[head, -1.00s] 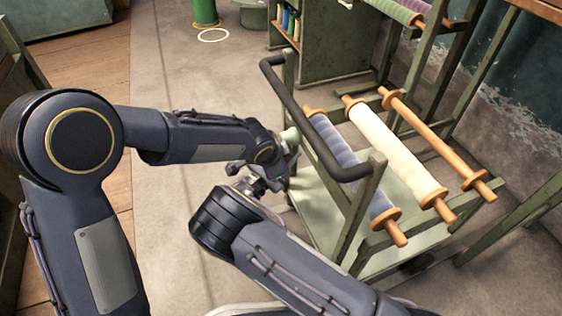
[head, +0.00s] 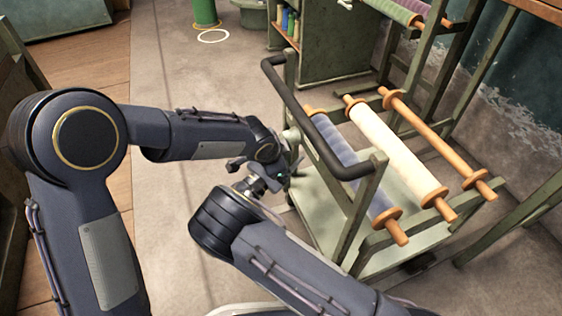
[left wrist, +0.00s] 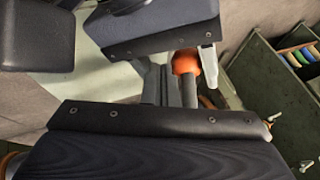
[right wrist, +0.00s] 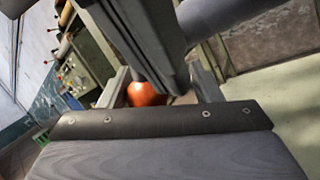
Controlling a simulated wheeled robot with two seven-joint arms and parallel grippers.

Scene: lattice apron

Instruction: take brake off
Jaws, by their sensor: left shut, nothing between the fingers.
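A round orange-red knob shows in the left wrist view (left wrist: 185,62), on a dark stem, and in the right wrist view (right wrist: 147,93). It is hidden behind my grippers in the head view. My left gripper (left wrist: 165,88) is shut and empty, close beside the knob; in the head view it is mostly hidden by its own wrist. My right gripper (head: 270,173) is open, at the near left side of the green cart (head: 345,235). In the right wrist view the knob appears between its spread fingers; I cannot tell whether they touch it.
The cart has a black push handle (head: 310,125) and carries a blue roll (head: 335,142), a cream roll (head: 385,145) and a bare orange rod (head: 430,138). A green cabinet (head: 330,45) stands behind. The floor (head: 185,235) left of the cart is clear.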

